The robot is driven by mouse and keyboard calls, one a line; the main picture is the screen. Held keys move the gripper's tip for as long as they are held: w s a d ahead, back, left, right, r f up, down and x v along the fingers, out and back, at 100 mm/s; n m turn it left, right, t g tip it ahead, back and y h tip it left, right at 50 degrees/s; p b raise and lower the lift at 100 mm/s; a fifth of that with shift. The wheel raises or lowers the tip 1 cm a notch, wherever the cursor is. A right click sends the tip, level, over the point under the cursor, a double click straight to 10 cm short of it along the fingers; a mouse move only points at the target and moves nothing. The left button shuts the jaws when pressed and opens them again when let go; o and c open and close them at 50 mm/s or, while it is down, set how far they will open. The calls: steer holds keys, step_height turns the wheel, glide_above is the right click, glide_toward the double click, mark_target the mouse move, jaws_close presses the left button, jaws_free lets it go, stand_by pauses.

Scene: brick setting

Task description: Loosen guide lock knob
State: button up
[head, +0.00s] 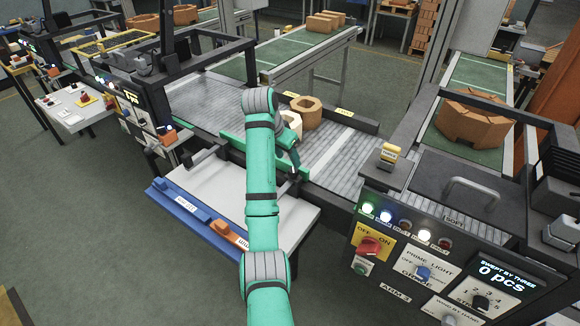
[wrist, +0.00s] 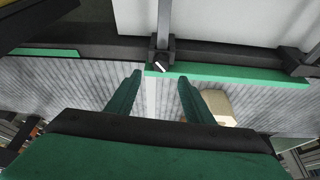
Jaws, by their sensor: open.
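The green guide bar (head: 234,145) runs along the near side of the grey roller conveyor, and it crosses the wrist view (wrist: 235,74). A small dark knob with a white mark (wrist: 161,67) sits on a black clamp at the guide, at the top middle of the wrist view. My gripper (wrist: 160,76) is open, its two green fingers apart, with the knob just beyond and between the tips. I cannot tell the remaining distance, and I see no contact. A second black clamp (wrist: 297,62) sits further right. In the head view my arm hides much of the guide.
A tan brick (head: 306,110) stands on the conveyor; a pale block (wrist: 216,107) shows beside my right finger. A pale shelf (head: 215,190) with a blue bar (head: 180,205) lies in front. A control panel (head: 430,262) stands at the right.

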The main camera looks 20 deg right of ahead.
mark_target(293, 170)
steer(key=x, duration=0.7)
steer(key=shift+a+f, duration=0.1)
steer(key=shift+f, duration=0.2)
steer(key=shift+w, duration=0.1)
steer(key=c, duration=1)
